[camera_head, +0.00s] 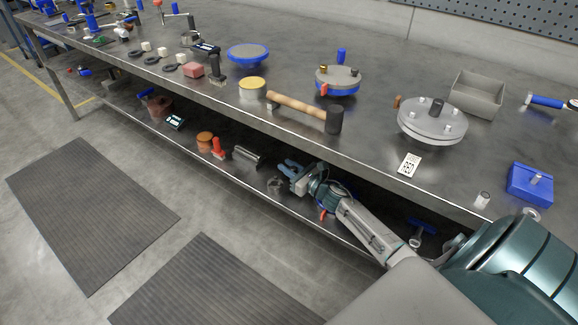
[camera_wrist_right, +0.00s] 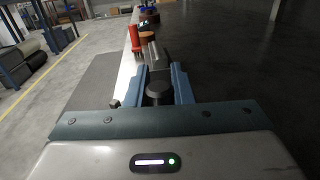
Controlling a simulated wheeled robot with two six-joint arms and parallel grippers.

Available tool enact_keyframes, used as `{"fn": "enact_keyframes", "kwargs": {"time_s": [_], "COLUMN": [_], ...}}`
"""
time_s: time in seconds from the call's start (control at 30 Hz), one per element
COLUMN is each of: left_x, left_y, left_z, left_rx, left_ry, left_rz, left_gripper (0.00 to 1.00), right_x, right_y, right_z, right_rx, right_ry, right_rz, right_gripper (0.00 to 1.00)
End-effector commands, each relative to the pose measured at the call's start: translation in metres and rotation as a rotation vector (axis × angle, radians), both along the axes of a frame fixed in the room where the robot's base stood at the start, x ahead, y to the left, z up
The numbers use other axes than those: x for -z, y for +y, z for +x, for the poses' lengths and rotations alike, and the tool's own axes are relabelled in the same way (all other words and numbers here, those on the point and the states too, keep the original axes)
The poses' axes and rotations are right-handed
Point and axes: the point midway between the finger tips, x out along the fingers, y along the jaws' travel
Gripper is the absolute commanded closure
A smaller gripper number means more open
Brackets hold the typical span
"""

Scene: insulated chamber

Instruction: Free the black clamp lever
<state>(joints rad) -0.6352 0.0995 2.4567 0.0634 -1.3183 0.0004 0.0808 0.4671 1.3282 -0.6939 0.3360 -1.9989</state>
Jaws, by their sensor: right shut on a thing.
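My right gripper (camera_head: 285,169) reaches in over the lower shelf, below the bench's front edge. In the right wrist view its two blue fingers (camera_wrist_right: 159,76) stand either side of a dark round-ended thing (camera_wrist_right: 157,91), and it is shut on it. This looks like the black clamp lever, but its body is mostly hidden by the gripper. A small grey part (camera_head: 274,185) shows close beside the fingers in the head view; I cannot tell whether it belongs to the lever. My left gripper is not in view.
On the lower shelf, a metal cylinder (camera_head: 246,154), a red upright thing (camera_head: 218,148) and an orange-brown round piece (camera_head: 205,139) lie beyond the fingers. Above, the bench top holds a mallet (camera_head: 296,105), a bolted grey disc (camera_head: 421,123) and a grey bin (camera_head: 490,103).

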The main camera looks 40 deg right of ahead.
Motion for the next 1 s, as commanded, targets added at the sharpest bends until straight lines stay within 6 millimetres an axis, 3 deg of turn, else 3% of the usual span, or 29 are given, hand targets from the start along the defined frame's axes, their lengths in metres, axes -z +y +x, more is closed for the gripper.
{"fn": "enact_keyframes", "kwargs": {"time_s": [0.43, 0.47, 0.57, 0.87, 1.0], "left_x": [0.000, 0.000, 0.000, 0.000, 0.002], "left_y": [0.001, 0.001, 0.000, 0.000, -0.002], "left_z": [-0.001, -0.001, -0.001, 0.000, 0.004], "left_rx": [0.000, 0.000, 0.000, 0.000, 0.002], "left_ry": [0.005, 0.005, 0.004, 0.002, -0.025], "left_rz": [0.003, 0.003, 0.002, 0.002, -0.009], "left_gripper": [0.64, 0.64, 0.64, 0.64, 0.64], "right_x": [0.001, 0.001, 0.001, 0.001, 0.003], "right_y": [0.000, 0.000, 0.000, 0.000, -0.003], "right_z": [-0.001, -0.001, -0.001, -0.002, -0.014], "right_rx": [-0.004, -0.004, -0.004, -0.004, -0.004], "right_ry": [0.002, 0.002, 0.002, 0.002, 0.003], "right_rz": [0.001, 0.001, 0.001, 0.000, -0.001], "right_gripper": [1.00, 0.75, 0.57, 0.57, 0.57]}}
